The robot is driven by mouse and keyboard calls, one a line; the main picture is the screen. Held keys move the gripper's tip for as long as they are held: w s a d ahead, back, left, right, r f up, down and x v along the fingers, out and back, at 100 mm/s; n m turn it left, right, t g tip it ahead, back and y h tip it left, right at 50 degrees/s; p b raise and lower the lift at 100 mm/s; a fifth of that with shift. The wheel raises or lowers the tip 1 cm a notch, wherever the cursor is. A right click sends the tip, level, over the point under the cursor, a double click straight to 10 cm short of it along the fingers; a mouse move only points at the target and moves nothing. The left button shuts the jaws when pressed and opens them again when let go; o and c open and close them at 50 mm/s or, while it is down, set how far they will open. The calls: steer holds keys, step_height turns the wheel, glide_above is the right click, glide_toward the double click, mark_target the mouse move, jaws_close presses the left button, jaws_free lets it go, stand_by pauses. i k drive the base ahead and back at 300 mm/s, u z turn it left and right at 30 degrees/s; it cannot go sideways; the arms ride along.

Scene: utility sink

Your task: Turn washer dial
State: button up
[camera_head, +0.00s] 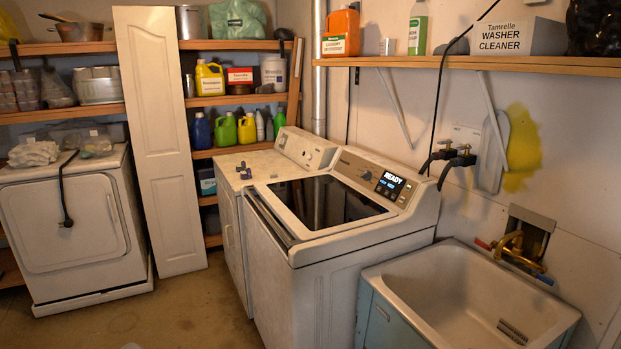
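The white washer (325,284) stands in the middle, with a dark glass lid (325,202) that looks closed. Its sloped back panel carries a small round dial (367,175), left of a lit display (390,182) reading READY. The dial is small here, and I cannot tell which way it points. A second white machine (232,215) stands just beyond the washer on its left and has its own knob panel (305,149). My gripper is not in view.
A utility sink (400,278) with a brass tap (510,247) stands close on the washer's right. A wall shelf (470,66) with bottles and a box runs above the washer. A leaning white door panel (160,140) and another machine (75,225) stand left. Floor (190,310) is clear front left.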

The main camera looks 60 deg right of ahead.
mark_target(367, 176)
steer(key=z, duration=0.05)
steer(key=i, duration=1.45)
steer(key=z, duration=0.4)
steer(key=i, duration=1.95)
steer(key=z, duration=1.7)
steer(key=i, duration=1)
steer(key=z, duration=1.1)
